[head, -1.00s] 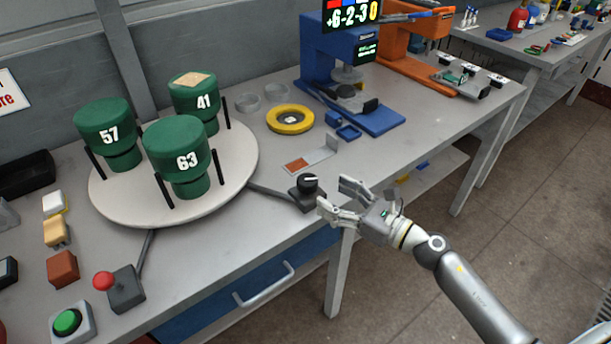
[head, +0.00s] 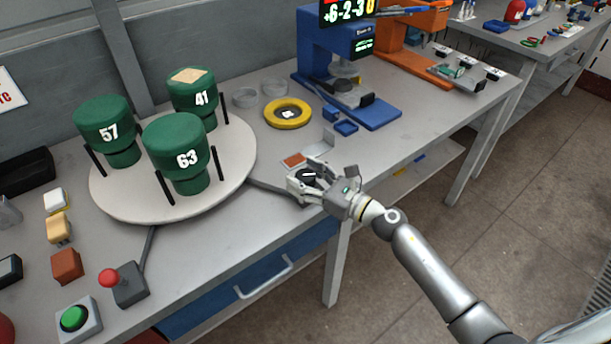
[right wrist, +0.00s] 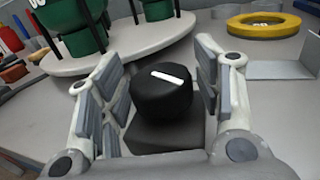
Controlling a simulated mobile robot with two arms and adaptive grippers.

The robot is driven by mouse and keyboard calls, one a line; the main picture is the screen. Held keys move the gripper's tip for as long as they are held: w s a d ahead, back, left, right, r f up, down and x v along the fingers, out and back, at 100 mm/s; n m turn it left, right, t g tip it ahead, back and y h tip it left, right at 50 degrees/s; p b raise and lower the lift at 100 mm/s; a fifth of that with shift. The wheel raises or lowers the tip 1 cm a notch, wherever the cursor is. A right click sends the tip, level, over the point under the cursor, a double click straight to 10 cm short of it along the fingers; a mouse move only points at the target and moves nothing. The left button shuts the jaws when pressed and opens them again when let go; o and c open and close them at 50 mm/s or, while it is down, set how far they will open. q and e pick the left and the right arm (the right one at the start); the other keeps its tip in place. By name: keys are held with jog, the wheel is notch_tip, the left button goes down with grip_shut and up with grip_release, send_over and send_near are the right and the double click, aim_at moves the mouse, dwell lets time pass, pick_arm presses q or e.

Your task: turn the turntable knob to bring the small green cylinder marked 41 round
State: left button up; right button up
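The green cylinder marked 41 (head: 193,98) stands at the back right of the round white turntable (head: 130,209), with a tan patch on its top. Cylinders marked 57 (head: 107,129) and 63 (head: 178,152) stand at the left and front of it. The black turntable knob (right wrist: 162,94) has a white line on top and sits on a dark base. My right gripper (head: 309,180) is around the knob, its fingers open on either side; in the right wrist view gaps show between the fingers and the knob. My left gripper is not in view.
A yellow ring (head: 288,113) and a blue press (head: 330,60) stand behind the knob. A red-ball joystick (head: 123,283) and a green button (head: 74,319) are at the front left. The table's front edge runs close below the knob.

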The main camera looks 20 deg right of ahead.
jog(key=c, duration=0.7)
jog(key=shift+r+m+t+h+p, duration=0.15)
jog(key=shift+m+t+h+p, duration=0.95)
jog(key=shift+m+h+p, duration=0.75)
jog(key=m+h, duration=0.1)
jog(key=h, duration=0.1)
jog(key=m+h+p, duration=0.1)
jog(key=h, duration=0.1)
jog(key=shift+t+h, duration=0.25)
jog(key=shift+t, duration=0.15)
jog(key=m+h, duration=0.1)
jog(key=h, duration=0.1)
jog(key=m+h, duration=0.1)
jog(key=h, duration=0.1)
jog(key=shift+f+m, duration=0.2)
jog(key=shift+m, duration=0.15)
jog(key=shift+m+g+h, duration=0.3)
jog(key=shift+m+h, duration=0.7)
jog(key=shift+h, duration=0.7)
jog(key=shift+r+m+g+h+b, duration=0.1)
jog(key=shift+m+g+h+b, duration=0.3)
jog(key=shift+m+h+b, duration=0.55)
jog(key=o, duration=1)
jog(key=shift+h+p, duration=0.25)
jog(key=shift+p, duration=0.1)
